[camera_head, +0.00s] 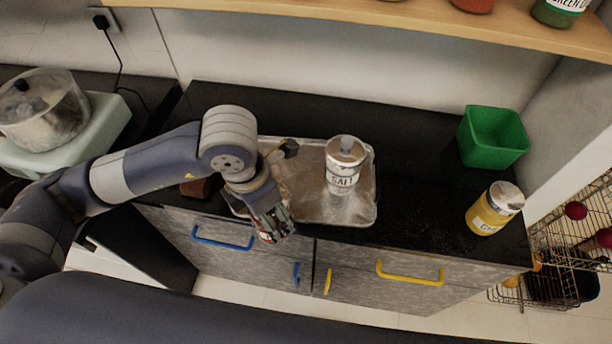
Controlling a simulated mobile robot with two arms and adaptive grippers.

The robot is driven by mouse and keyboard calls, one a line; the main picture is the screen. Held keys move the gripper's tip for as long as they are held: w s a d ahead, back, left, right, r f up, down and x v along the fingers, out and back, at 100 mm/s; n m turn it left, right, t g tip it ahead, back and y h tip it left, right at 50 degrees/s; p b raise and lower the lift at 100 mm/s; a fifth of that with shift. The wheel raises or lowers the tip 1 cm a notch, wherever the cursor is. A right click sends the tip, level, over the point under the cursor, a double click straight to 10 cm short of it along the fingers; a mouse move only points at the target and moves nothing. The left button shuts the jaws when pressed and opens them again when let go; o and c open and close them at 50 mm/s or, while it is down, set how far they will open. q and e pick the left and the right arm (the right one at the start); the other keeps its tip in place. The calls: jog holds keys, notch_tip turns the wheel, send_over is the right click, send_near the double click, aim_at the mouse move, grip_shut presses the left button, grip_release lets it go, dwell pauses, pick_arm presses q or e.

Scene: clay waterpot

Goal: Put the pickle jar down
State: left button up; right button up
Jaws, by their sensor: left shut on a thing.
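My left arm reaches in from the left over the dark counter. My left gripper (273,222) points down over the counter's front edge, by the front left corner of the metal tray (350,216). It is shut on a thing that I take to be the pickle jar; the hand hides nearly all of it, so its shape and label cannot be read. I cannot tell whether it touches the tray or counter. My right gripper is not in view.
A white salt jar (342,178) stands on the tray. A green bin (492,142) and a yellow jar (486,217) stand to the right. A brown block (196,188) lies left of the tray. The counter between tray and bin is clear. A wooden shelf (400,14) overhangs the back.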

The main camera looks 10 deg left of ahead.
pick_arm(q)
jog(key=shift+d+r+n, duration=0.1)
jog(key=shift+d+n, duration=0.1)
jog(key=shift+n, duration=0.4)
jog(key=shift+w, duration=0.35)
jog(key=w+a+f+p, duration=0.1)
jog(key=w+p, duration=0.1)
jog(key=w, duration=0.3)
jog(key=w+a+f+p, duration=0.1)
jog(key=w+f+p, duration=0.1)
jog(key=w, duration=0.3)
jog(key=w+a+f+p, duration=0.1)
jog(key=w+p, duration=0.1)
jog(key=w, duration=0.3)
jog(key=shift+a+f, duration=0.3)
jog(key=shift+f, duration=0.2)
jog(key=shift+f, duration=0.1)
